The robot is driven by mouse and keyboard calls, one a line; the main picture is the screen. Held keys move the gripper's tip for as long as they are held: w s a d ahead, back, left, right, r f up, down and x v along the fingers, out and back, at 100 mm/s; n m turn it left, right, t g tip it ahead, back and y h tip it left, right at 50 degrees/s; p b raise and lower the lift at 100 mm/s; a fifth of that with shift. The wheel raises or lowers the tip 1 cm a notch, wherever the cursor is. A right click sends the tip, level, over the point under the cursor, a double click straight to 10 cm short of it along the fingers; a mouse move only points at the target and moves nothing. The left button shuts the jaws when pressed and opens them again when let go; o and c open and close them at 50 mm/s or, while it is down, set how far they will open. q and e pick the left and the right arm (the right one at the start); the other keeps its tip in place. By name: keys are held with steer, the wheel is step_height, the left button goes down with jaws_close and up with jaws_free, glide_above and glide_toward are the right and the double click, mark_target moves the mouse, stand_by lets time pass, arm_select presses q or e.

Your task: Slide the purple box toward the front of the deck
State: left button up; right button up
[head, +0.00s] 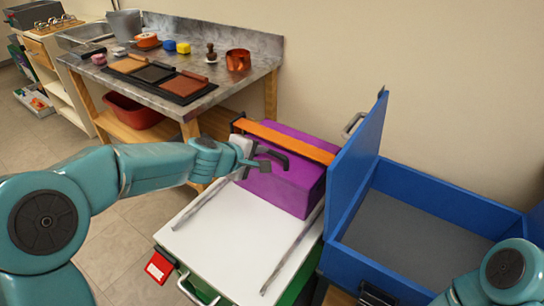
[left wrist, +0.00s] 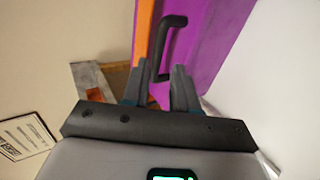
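The purple box (head: 290,187) sits at the back of the white deck (head: 225,240), with an orange strap (head: 290,140) across its top. The left wrist view also shows the purple box (left wrist: 210,50) and the orange strap (left wrist: 143,35). A black handle (head: 272,154) stands on the box and shows in the left wrist view (left wrist: 171,21). My left gripper (head: 263,166) is at the box by the handle. In the left wrist view its fingers (left wrist: 158,72) are apart, with the handle's near end between them; I cannot tell whether they touch it. My right gripper is out of view.
Metal rails (head: 293,250) run along the deck, whose front half is clear. A blue open case (head: 425,265) with a raised lid (head: 355,150) stands close on the right. A workbench (head: 235,85) with tools and blocks stands behind left.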

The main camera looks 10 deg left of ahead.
mark_target(274, 154)
arm_select(q)
steer(key=x, duration=1)
steer(key=shift+w+p, duration=0.1)
steer(key=shift+p, duration=0.3)
jaws_close()
stand_by(0.8)
